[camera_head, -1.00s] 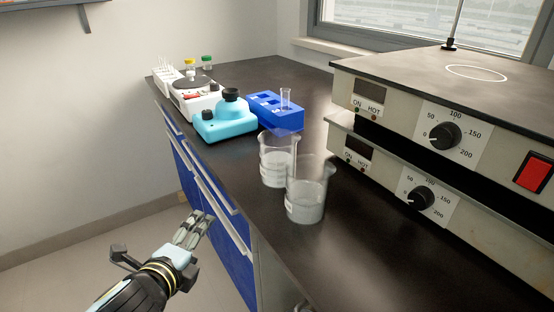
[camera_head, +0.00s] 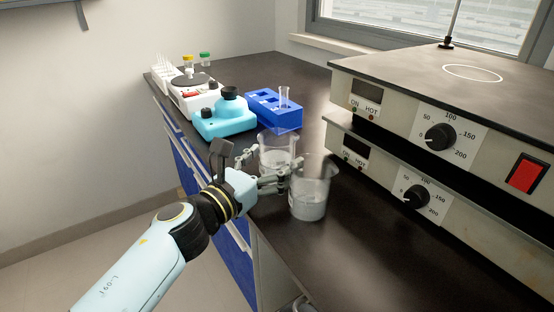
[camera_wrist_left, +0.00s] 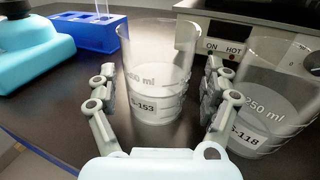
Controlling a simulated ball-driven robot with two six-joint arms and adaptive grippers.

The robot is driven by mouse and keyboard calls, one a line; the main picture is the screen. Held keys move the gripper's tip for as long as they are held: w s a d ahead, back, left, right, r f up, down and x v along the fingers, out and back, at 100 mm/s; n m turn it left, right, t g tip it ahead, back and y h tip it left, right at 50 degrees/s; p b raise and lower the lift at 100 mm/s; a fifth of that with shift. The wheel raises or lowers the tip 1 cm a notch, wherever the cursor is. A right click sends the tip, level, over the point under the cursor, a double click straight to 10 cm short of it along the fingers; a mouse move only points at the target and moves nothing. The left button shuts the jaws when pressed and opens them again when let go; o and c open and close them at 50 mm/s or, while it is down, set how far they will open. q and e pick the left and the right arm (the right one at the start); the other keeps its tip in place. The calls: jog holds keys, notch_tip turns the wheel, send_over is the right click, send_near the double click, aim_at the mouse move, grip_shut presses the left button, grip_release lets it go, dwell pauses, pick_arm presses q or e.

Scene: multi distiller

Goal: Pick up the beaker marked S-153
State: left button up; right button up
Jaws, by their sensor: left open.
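My left gripper (camera_head: 272,170) is open at this beaker. In the left wrist view my left gripper (camera_wrist_left: 158,97) has one finger on each side of it; I cannot tell whether they touch. A second beaker marked S-118 (camera_wrist_left: 266,108) stands close on the right, beside the right finger. In the head view this nearer beaker (camera_head: 309,196) is upright.
A cyan device (camera_head: 226,118), a blue rack (camera_head: 274,112) with a tube and a white device (camera_head: 190,97) stand farther back. Stacked hot plates (camera_head: 440,130) fill the right side. Open bench (camera_head: 350,260) lies in front of them.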

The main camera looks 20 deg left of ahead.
pick_arm(q)
jog(key=x, duration=0.5)
jog(key=shift+w+r, duration=0.1)
jog(key=shift+w, duration=0.2)
jog(key=c, duration=1.5)
jog(key=shift+c, duration=0.9)
